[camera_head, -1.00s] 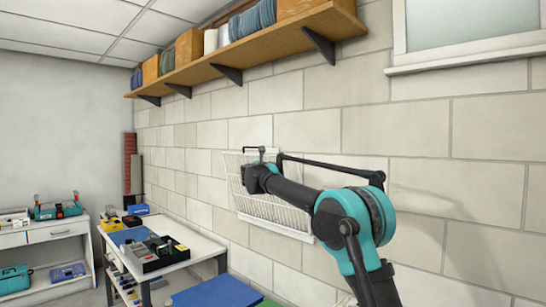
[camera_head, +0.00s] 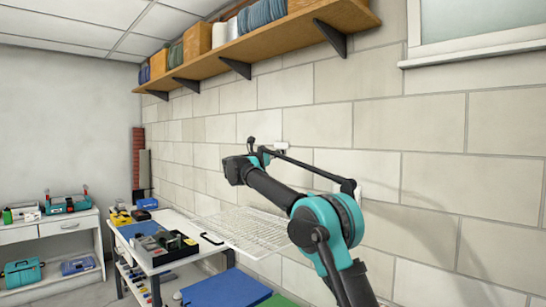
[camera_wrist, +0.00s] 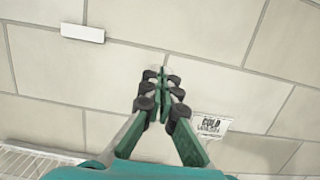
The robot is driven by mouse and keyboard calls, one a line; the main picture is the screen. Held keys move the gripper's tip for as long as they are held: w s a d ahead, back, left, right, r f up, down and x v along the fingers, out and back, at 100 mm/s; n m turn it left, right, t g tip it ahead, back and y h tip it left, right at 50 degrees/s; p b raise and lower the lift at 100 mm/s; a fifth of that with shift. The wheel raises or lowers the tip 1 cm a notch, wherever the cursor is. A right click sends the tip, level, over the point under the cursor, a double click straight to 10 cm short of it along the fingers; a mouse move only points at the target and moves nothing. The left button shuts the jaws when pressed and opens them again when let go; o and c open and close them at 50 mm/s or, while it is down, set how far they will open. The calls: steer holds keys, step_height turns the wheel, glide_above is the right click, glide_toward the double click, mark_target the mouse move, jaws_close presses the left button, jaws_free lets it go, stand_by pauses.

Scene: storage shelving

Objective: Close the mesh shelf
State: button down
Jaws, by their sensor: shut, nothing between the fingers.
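The mesh shelf (camera_head: 243,230) is a white wire panel on the block wall, left of centre in the head view. It stands out from the wall, lying roughly flat, with a dark handle at its front left edge. My gripper (camera_head: 251,144) is above the shelf, near the wall, and apart from it. In the wrist view my gripper (camera_wrist: 161,75) is shut with nothing between its fingers, facing the wall. The white wires of the mesh shelf (camera_wrist: 30,163) show at the lower left there. My arm hides part of the shelf's right side in the head view.
A white block (camera_wrist: 82,33) and a printed label (camera_wrist: 211,126) are on the wall. A workbench (camera_head: 195,256) with tools stands left of the shelf. A wooden shelf (camera_head: 262,45) runs above, and blue (camera_head: 225,291) and green tops are below.

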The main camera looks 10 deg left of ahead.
steer(key=x, duration=0.6)
steer(key=shift+w+d, duration=0.2)
steer(key=shift+w, duration=0.05)
stand_by(1.2)
